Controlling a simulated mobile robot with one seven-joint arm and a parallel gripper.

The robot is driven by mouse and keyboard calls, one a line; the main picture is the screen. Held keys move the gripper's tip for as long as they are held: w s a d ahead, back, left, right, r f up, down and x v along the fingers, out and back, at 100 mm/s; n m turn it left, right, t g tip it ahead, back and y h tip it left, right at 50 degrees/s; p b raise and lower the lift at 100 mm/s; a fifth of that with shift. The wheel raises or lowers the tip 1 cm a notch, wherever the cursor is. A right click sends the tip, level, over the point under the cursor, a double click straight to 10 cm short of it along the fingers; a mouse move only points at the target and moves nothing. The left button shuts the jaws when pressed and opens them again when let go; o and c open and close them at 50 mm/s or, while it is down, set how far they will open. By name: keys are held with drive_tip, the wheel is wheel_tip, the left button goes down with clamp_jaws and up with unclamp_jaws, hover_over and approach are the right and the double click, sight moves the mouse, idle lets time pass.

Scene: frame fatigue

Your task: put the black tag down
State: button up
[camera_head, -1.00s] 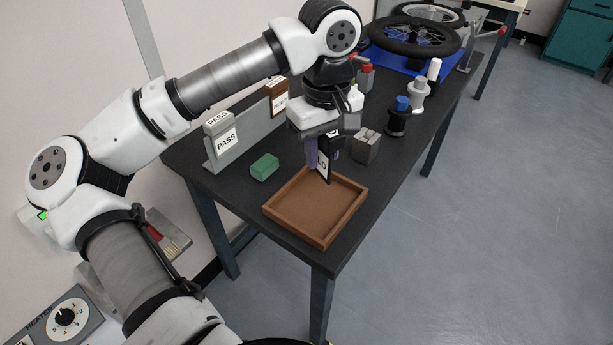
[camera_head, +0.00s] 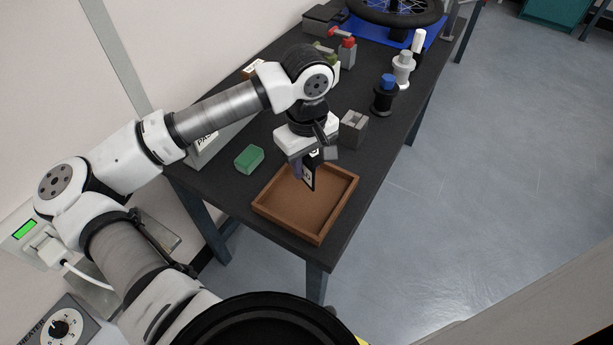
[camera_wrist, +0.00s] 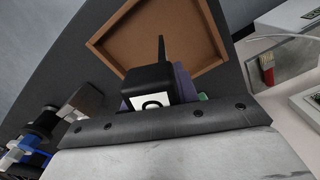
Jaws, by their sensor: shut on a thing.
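The black tag (camera_head: 309,173) with a white lettered panel is held by my gripper (camera_head: 304,163). It hangs roughly upright over the far part of the brown wooden tray (camera_head: 318,236). In the wrist view the tag (camera_wrist: 150,84) sticks out from between the jaws, with the tray (camera_wrist: 112,56) beyond it. My gripper (camera_wrist: 160,98) is shut on the tag. Part of the tag is hidden by the jaws, and I cannot tell whether its lower end touches the tray. The visible tray floor is empty.
A green block (camera_head: 249,159) lies left of the tray. A grey block (camera_head: 353,128) stands behind it to the right. Bottles, including a blue-capped one (camera_head: 384,97), and a wheel (camera_head: 395,12) stand farther back. The dark table's (camera_head: 358,222) right edge is near the tray.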

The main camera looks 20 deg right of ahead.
drive_tip(key=shift+f+p, duration=0.5)
drive_tip(key=shift+f, duration=2.75)
drive_tip(key=shift+f, duration=0.15)
drive_tip(key=o, duration=1.1)
wheel_tip(320, 180, up, 12)
drive_tip(key=b, duration=0.3)
drive_tip(key=shift+r, duration=0.2)
